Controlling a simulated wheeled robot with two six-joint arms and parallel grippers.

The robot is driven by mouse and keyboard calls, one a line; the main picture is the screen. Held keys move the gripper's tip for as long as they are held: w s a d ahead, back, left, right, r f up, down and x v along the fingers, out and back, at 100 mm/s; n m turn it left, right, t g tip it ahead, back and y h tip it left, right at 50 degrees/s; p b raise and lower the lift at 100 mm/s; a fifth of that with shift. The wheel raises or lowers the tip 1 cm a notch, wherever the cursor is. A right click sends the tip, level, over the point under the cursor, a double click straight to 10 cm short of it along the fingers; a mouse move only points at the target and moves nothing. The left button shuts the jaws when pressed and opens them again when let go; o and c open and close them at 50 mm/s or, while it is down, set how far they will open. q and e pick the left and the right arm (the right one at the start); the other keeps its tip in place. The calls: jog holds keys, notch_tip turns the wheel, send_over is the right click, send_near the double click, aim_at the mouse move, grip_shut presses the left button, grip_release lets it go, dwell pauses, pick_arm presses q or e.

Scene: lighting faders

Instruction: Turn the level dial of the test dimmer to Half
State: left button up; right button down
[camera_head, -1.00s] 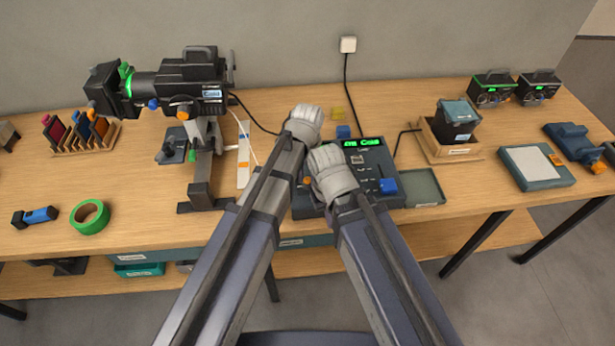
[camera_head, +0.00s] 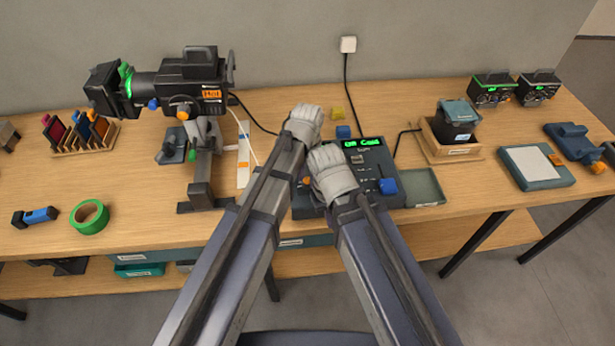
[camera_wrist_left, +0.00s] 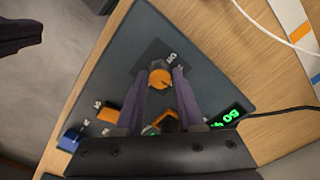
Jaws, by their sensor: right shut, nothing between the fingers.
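A dark control box (camera_head: 375,153) with a lit green display stands mid-table, partly hidden by my arms. In the left wrist view its panel (camera_wrist_left: 118,70) has an orange dial (camera_wrist_left: 160,78) beside white lettering too small to read. My left gripper (camera_wrist_left: 161,75) has one finger on each side of this dial and appears shut on it. In the head view the left gripper's wrist is over the box's left side, its fingertips hidden. My right gripper (camera_head: 330,170) is low over the box's middle, shut and empty, fingertips hidden.
A stage lamp (camera_head: 195,85) on a stand is at left. An orange slider cap (camera_wrist_left: 108,113) and a blue one (camera_wrist_left: 70,139) sit on the panel. A grey tray (camera_head: 424,187) lies right of the box. Two black boxes with dials (camera_head: 492,92) (camera_head: 538,87) stand back right.

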aim_at(307, 180)
pick_arm(q)
jog(key=o, duration=0.4)
jog(key=shift+r, duration=0.15)
notch_tip(307, 180, up, 8)
jog(key=p, duration=0.8)
jog(key=shift+f, duration=0.2)
jog(key=shift+f, duration=0.1)
jog(key=s+a+f+n+b, duration=0.2)
jog(key=s+a, duration=0.1)
jog(key=s, duration=0.4)
jog(key=s+a+f+n+y+b, duration=0.1)
jog(key=s+a+f+b, duration=0.1)
jog(key=s, duration=0.4)
jog(key=shift+s+a+f+n+b, duration=0.35)
jog(key=shift+s+a+n+b, duration=0.05)
jog(key=shift+b, duration=0.15)
